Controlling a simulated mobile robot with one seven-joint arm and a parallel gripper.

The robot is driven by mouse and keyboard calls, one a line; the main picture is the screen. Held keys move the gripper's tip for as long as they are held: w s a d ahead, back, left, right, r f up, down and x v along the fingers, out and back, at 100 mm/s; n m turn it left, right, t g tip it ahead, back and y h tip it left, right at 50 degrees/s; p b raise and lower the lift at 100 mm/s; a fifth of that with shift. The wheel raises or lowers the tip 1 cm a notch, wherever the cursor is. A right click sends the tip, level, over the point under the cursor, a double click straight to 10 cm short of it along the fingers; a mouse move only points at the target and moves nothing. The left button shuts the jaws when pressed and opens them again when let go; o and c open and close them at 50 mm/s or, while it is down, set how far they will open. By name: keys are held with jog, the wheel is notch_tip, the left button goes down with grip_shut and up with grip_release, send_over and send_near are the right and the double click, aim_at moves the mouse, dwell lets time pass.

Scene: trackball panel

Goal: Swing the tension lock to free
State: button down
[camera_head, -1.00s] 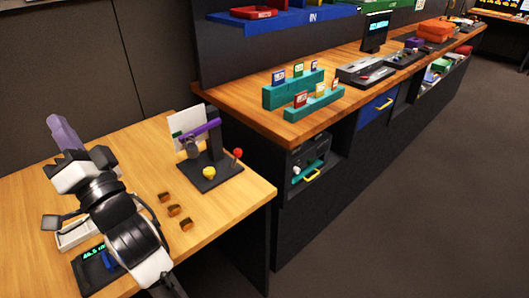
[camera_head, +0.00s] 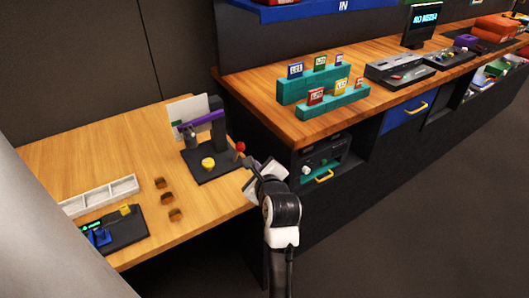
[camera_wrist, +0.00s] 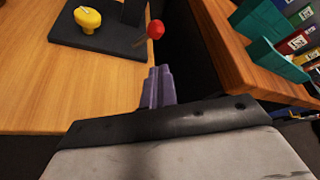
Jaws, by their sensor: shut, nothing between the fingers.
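A dark stand with a black base (camera_head: 218,170) and a purple bar (camera_head: 200,122) sits near the right edge of the wooden table. A red ball-tipped lever (camera_head: 240,147) rises at its right side. A yellow knob (camera_head: 208,163) is on the front of the base. No label shows which part is the tension lock. My gripper (camera_wrist: 158,72) is shut and empty, its purple fingers together. In the wrist view the fingertips lie just below the red ball (camera_wrist: 155,29), with a visible gap.
A taller wooden counter (camera_head: 265,97) with teal card racks (camera_head: 332,110) stands close on the right. A dark gap separates the two surfaces.

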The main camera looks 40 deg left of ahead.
aim_at(238, 153)
jog(key=shift+a, duration=0.15)
jog(key=shift+w+a+f, duration=0.1)
jog(key=shift+w+a, duration=0.05)
jog(key=shift+a, duration=0.05)
jog(key=p+x, duration=0.1)
jog(key=x, duration=0.8)
jog(key=shift+a+f+p, duration=0.1)
jog(key=shift+p, duration=0.3)
